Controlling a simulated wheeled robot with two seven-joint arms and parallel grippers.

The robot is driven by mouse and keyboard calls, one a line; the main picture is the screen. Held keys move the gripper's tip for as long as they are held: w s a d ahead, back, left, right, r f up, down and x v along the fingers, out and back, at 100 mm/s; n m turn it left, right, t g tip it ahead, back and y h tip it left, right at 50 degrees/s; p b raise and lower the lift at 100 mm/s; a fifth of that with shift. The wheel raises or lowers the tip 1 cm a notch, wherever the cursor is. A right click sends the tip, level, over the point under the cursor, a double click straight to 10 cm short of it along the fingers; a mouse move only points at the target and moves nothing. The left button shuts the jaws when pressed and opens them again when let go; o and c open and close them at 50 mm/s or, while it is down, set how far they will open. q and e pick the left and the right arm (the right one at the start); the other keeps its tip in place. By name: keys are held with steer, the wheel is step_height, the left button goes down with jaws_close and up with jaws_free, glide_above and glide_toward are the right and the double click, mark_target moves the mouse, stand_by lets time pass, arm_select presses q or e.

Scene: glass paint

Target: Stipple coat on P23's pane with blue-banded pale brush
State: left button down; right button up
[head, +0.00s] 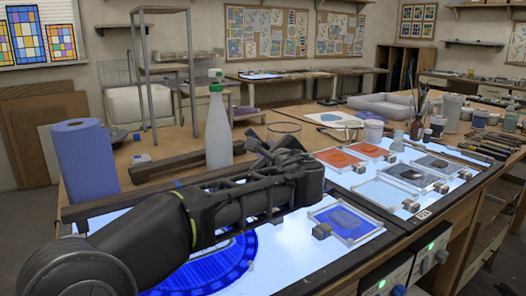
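My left arm comes in from the lower left over the light table, and its dark gripper (262,148) is at the far end. Its fingers are too dark and overlapped to tell whether they are open or shut, and I see no brush in it. Several framed glass panes lie on the light table: a blue-painted pane (345,222) just right of my arm, a pale clear pane (378,194), dark grey panes (405,175) and orange-red panes (338,158). I cannot read which is P23. I cannot pick out a blue-banded pale brush. My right gripper is out of view.
A white spray bottle (217,130) and a blue paper roll (83,162) stand behind my arm. A large blue glass disc (205,268) lies partly under it. Jars (452,112) and a row of tools (490,145) crowd the right side. A white tray (380,106) lies farther back.

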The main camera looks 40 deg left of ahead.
arm_select(q)
steer(key=shift+f, duration=0.1)
steer(key=shift+f+b, duration=0.7)
steer(key=shift+b, duration=0.1)
steer(key=shift+f+b, duration=0.35)
stand_by(1.2)
steer(key=shift+r, duration=0.1)
steer(key=shift+r+p, duration=0.85)
steer(key=shift+r, duration=0.2)
steer(key=shift+r+p, duration=1.6)
steer(key=shift+r, duration=0.4)
